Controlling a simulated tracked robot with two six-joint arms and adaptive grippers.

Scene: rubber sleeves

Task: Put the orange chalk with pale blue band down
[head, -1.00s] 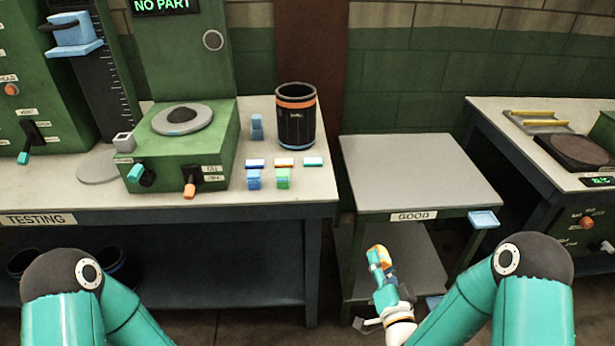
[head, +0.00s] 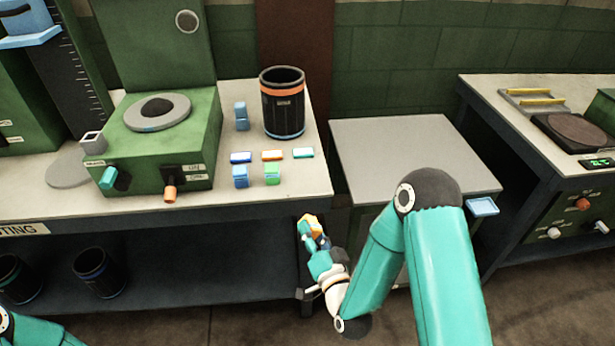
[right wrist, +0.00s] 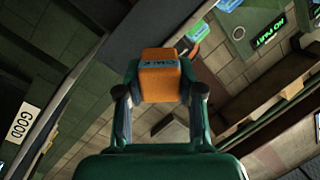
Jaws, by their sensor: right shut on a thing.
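The orange chalk (right wrist: 162,80) is between the fingers of my right gripper (right wrist: 160,98) in the right wrist view. A grey-blue marking shows across its upper part; I cannot make out the full band. In the head view the chalk (head: 311,223) is small, at the tip of my right gripper (head: 313,233). The gripper is shut on it, in front of the right end of the testing bench. My left gripper is out of view; only a bit of that arm shows at the lower left.
The testing bench (head: 240,205) carries a green machine (head: 160,155), small coloured blocks and labels, and a black bin with an orange band (head: 284,108). The grey table (head: 395,150) to its right has a clear top. Two dark bins stand on the lower shelf.

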